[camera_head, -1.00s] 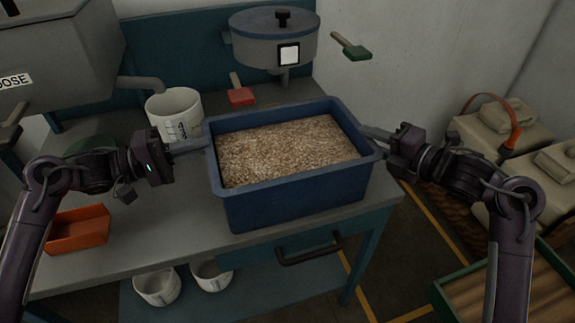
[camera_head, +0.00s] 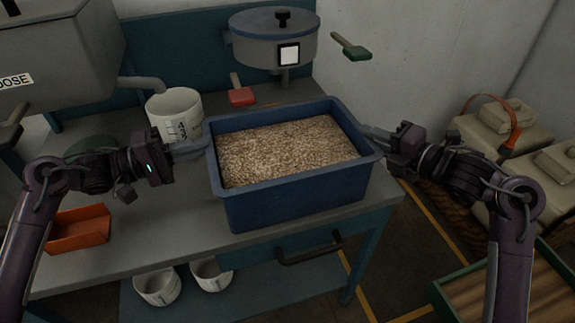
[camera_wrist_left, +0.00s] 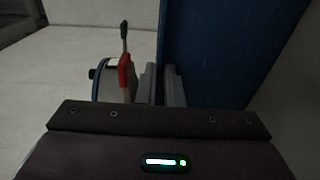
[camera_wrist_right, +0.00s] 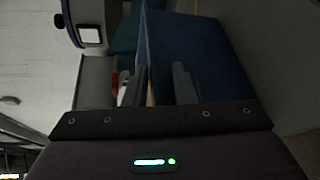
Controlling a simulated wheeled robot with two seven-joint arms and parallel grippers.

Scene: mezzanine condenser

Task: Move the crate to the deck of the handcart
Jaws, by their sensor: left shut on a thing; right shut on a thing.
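The blue crate (camera_head: 300,197), filled with pale grain-like pellets (camera_head: 285,150), is at the right part of the grey workbench (camera_head: 150,235). My left gripper (camera_head: 195,150) is shut on its left wall, and my right gripper (camera_head: 375,135) is shut on its right wall. The crate's side fills much of the left wrist view (camera_wrist_left: 210,50) and the right wrist view (camera_wrist_right: 185,50). The crate looks level; I cannot tell whether its base touches the bench. I cannot make out the handcart's deck for certain; a green-edged wooden surface (camera_head: 515,295) shows at lower right.
A white pail (camera_head: 175,115) stands behind the crate at left, an orange tray (camera_head: 80,228) at the bench's left. A round grey vessel (camera_head: 273,40) with red and green handles is behind. Yellow-lined floor (camera_head: 425,225) lies between bench and sacks.

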